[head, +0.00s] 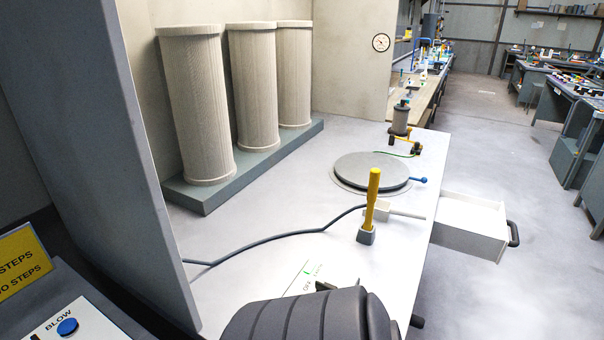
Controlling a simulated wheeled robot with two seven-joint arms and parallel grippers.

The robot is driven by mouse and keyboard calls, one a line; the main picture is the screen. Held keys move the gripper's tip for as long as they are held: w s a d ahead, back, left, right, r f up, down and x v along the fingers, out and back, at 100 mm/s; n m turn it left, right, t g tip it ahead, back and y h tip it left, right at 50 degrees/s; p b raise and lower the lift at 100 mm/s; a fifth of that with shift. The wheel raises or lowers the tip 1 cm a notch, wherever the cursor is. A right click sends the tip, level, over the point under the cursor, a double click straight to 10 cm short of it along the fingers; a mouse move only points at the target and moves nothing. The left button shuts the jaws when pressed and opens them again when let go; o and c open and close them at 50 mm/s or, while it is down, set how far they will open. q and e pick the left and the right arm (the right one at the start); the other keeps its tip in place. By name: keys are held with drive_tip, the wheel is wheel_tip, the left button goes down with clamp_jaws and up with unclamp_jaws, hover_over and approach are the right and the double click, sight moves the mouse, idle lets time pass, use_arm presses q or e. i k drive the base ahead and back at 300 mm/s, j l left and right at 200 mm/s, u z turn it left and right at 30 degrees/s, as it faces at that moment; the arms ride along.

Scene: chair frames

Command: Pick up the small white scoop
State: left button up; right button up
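The small white scoop (379,209) lies on the white worktop, right behind the yellow-handled tool (373,188). Its box-like bowl is partly hidden by the yellow handle, and its thin handle points right towards the worktop's right edge. A dark ribbed link of my arm, which I take to be the right one, fills the bottom middle. A small dark part of what seems to be my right gripper (336,286) shows just past it, on the near side of the scoop and apart from it. Its fingers are mostly hidden. My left gripper is not in view.
An open white drawer (467,235) juts out from the worktop's right side. A round grey plate (371,171) lies behind the scoop. A dark cable (262,241) runs left from the scoop area. Tall ribbed cylinders (256,100) stand at back left; a grey panel (100,120) rises at left.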

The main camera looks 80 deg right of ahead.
sight(395, 212)
drive_tip(key=z, duration=3.4)
drive_tip(key=l+u, duration=0.1)
drive_tip(key=l, duration=2.35)
drive_tip(key=k, duration=0.05)
